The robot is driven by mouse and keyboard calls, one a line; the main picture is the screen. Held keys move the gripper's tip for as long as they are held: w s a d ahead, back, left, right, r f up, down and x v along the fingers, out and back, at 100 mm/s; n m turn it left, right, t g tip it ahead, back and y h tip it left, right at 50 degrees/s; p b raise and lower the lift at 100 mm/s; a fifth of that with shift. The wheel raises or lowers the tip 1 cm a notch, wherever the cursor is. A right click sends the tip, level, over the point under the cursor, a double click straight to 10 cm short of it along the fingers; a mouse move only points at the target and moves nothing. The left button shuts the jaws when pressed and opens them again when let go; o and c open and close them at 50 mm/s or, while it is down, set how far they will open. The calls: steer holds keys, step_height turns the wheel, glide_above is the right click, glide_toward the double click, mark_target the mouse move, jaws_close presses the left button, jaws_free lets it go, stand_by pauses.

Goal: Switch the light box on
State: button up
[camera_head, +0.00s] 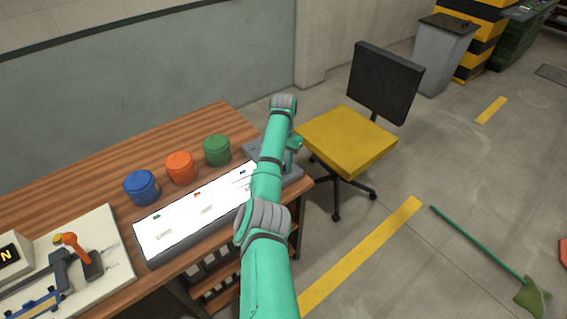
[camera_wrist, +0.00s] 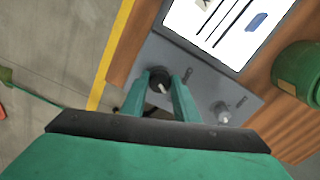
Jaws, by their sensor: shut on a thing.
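The light box (camera_head: 200,210) lies along the front of the wooden bench, and its top panel glows bright white. Its lit panel (camera_wrist: 225,28) also fills the top of the wrist view, with a grey control plate (camera_wrist: 200,82) beside it. A round dark knob (camera_wrist: 159,80) with a pale mark stands on the plate. My gripper (camera_wrist: 163,88) is at the plate, its two fingers on either side of the knob and shut on it. A small metal toggle switch (camera_wrist: 222,112) stands on the plate, apart from the fingers. In the head view my arm partly hides the plate.
Blue (camera_head: 141,187), orange (camera_head: 180,167) and green (camera_head: 217,150) jars stand behind the light box. A pale board (camera_head: 110,240) with an orange-handled device is at left. A yellow chair (camera_head: 348,140) stands right of the bench, and a green broom (camera_head: 485,248) lies on the floor.

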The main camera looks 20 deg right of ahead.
steer(key=o, duration=1.1)
steer(key=shift+c, duration=0.2)
steer(key=shift+w, duration=0.1)
steer(key=shift+a+r, duration=0.15)
steer(key=shift+r, duration=0.25)
step_height(320, 180, up, 10)
steer(key=shift+d, duration=0.2)
steer(key=shift+d, duration=0.1)
